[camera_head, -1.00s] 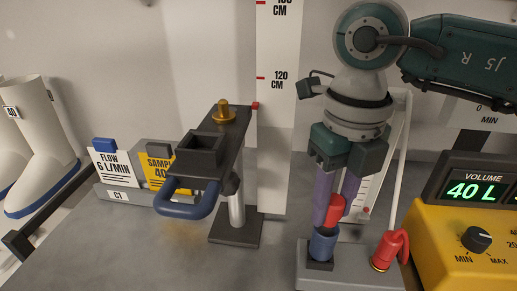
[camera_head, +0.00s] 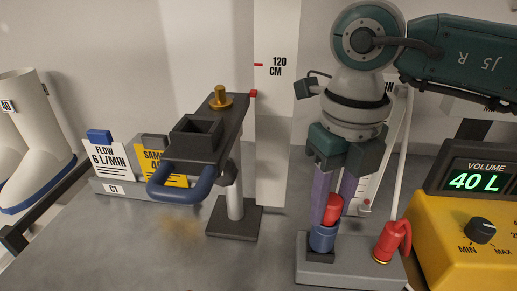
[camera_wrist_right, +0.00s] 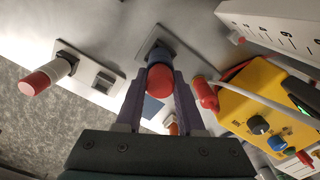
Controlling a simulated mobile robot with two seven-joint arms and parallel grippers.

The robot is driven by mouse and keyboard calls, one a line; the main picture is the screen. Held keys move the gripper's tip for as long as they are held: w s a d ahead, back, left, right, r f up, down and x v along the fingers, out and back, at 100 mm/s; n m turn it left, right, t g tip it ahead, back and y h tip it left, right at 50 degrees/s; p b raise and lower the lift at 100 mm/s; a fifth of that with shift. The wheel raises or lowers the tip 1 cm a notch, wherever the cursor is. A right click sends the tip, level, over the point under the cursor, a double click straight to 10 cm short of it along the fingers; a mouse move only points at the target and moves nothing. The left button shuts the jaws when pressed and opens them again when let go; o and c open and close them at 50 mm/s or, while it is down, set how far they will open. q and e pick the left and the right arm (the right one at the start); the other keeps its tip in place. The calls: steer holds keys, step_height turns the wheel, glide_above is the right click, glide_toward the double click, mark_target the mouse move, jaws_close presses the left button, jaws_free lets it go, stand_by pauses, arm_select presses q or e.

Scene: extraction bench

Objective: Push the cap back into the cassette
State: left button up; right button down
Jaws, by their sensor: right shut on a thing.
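The red cap (camera_head: 332,208) stands at the top of the blue cassette (camera_head: 322,239), which sits upright on a grey base (camera_head: 348,270). My right gripper (camera_head: 331,212) points down from above, its purple fingers on both sides of the cap and shut on it. In the right wrist view the cap (camera_wrist_right: 160,84) shows end-on between the fingers, with the blue cassette (camera_wrist_right: 160,54) partly hidden behind it. I cannot tell how deep the cap sits in the cassette. My left gripper is not in view.
A red hooked part (camera_head: 391,241) stands on the same base, close to the right. A yellow pump (camera_head: 465,250) with a volume display is farther right. A stand with a blue loop handle (camera_head: 180,187) is left. Labelled cards (camera_head: 107,160) stand behind it.

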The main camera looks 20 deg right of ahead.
mark_target(333, 199)
steer(key=shift+s+d+f+b, duration=0.1)
steer(key=shift+d+f+b, duration=0.1)
steer(key=shift+f, duration=0.15)
steer(key=shift+d+f+b, duration=0.1)
steer(key=shift+f+b, duration=0.1)
steer(key=shift+f, duration=0.1)
stand_by(0.7)
steer(key=c, duration=0.7)
jaws_free()
steer(key=shift+o, duration=1.3)
steer(key=shift+a+r, duration=0.15)
steer(key=shift+r, duration=0.35)
step_height(333, 199, up, 10)
steer(key=shift+a+r+b, duration=0.1)
steer(key=shift+b, duration=0.2)
